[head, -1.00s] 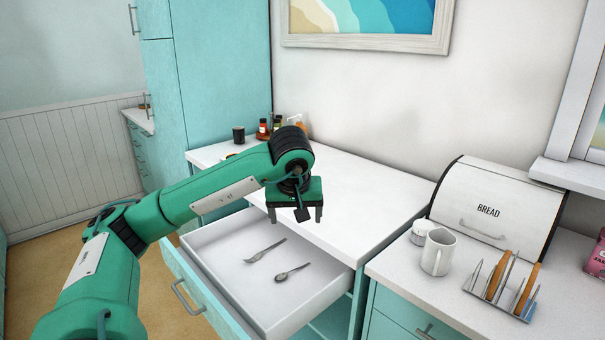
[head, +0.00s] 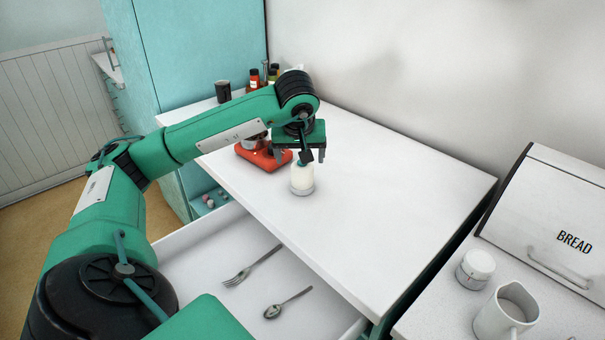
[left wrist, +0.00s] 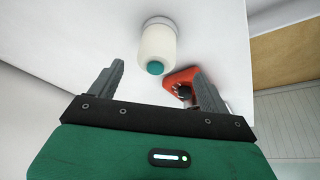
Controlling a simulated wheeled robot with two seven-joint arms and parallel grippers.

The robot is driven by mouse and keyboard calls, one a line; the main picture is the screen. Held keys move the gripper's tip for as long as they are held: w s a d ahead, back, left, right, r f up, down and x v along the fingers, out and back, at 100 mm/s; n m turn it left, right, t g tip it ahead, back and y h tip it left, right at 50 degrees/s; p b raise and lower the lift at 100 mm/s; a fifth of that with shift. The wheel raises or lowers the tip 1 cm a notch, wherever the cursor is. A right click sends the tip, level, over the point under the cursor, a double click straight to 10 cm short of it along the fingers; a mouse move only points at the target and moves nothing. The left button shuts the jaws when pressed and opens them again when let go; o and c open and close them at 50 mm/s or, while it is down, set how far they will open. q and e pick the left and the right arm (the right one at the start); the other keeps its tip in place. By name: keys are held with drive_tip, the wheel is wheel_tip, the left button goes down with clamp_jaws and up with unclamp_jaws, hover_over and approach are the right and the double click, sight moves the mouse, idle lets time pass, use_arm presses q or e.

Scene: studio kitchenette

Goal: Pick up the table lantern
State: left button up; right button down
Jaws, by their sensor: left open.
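The table lantern (head: 302,181), a small white cylinder with a pale base and a teal top, stands upright on the white counter in the head view. It also shows in the left wrist view (left wrist: 156,45), ahead of the fingers, with its teal end towards them. My left gripper (head: 299,156) is open and empty, pointing down just above the lantern's top. In the left wrist view its two fingers (left wrist: 160,88) are spread, and the lantern lies beyond their tips. My right gripper is not in view.
A red kitchen scale (head: 264,156) stands just left of the lantern. Jars and a dark cup (head: 223,91) are at the counter's back. An open drawer (head: 205,262) with a fork and spoon is below. The counter right of the lantern is clear.

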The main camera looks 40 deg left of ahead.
sight(300, 165)
use_arm(q)
drive_tip(key=x, duration=0.4)
drive_tip(key=shift+w+a+f, duration=0.1)
drive_tip(key=shift+w+a, duration=0.05)
drive_tip(key=shift+w+f, duration=0.1)
drive_tip(key=shift+f, duration=0.25)
drive_tip(key=p+x, duration=0.1)
drive_tip(key=x, duration=0.2)
drive_tip(key=shift+w+f, duration=0.25)
drive_tip(key=shift+f, duration=0.05)
drive_tip(key=shift+w+a+f, duration=0.15)
drive_tip(key=shift+f, duration=0.3)
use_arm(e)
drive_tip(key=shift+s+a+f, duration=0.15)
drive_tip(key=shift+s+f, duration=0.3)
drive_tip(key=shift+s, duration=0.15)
use_arm(q)
drive_tip(key=c, duration=1.1)
drive_tip(key=shift+r, duration=0.1)
drive_tip(key=shift+c, duration=0.5)
